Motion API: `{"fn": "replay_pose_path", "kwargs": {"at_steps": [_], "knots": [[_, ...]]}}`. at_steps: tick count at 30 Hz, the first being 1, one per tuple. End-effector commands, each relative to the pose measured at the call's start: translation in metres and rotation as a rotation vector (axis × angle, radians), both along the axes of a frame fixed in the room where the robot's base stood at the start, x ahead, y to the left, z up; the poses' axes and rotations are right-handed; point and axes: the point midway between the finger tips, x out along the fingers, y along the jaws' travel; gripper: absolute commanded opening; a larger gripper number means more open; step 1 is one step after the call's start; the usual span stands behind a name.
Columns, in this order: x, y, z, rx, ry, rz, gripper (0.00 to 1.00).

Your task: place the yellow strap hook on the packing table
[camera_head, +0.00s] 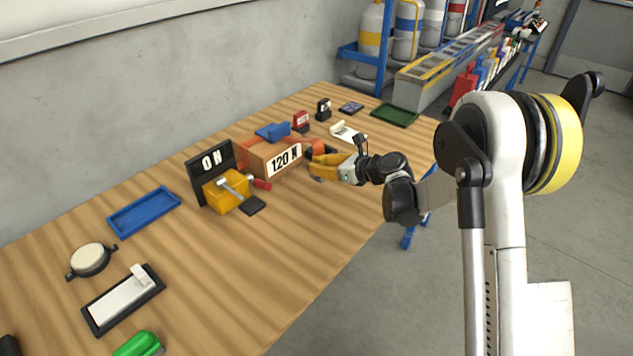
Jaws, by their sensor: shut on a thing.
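A yellow piece (329,159), which looks like the strap hook, shows at the end of my gripper (318,160), just right of a brown box marked "120 N" (262,156). My gripper is shut on it, low over the packing table (262,237). The fingers and the hook are small and overlap, so the hook's exact shape is unclear. I cannot tell whether it touches the table. An orange-red strap (318,143) lies around the box, close to my gripper.
Left of the box stand a black "ON" sign (211,160) and a yellow block with a lever (224,193). A blue tray (144,211) and a green tray (394,115) lie on the table. The front middle is bare.

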Motion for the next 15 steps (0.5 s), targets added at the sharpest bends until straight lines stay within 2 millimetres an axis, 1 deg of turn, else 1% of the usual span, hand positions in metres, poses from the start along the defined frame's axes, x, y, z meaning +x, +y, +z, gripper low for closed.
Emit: {"fn": "replay_pose_path", "kwargs": {"at_steps": [1,5,11,13,15], "knots": [[0.001,0.003,-0.003,0.0,0.0,0.0,0.0],[0.001,0.005,-0.01,0.0,-0.001,-0.002,0.0],[0.002,0.005,-0.042,0.001,-0.001,-0.001,0.0],[0.001,0.005,-0.045,0.001,-0.001,-0.001,0.0],[0.001,0.005,-0.043,0.001,-0.001,-0.001,0.0]]}}
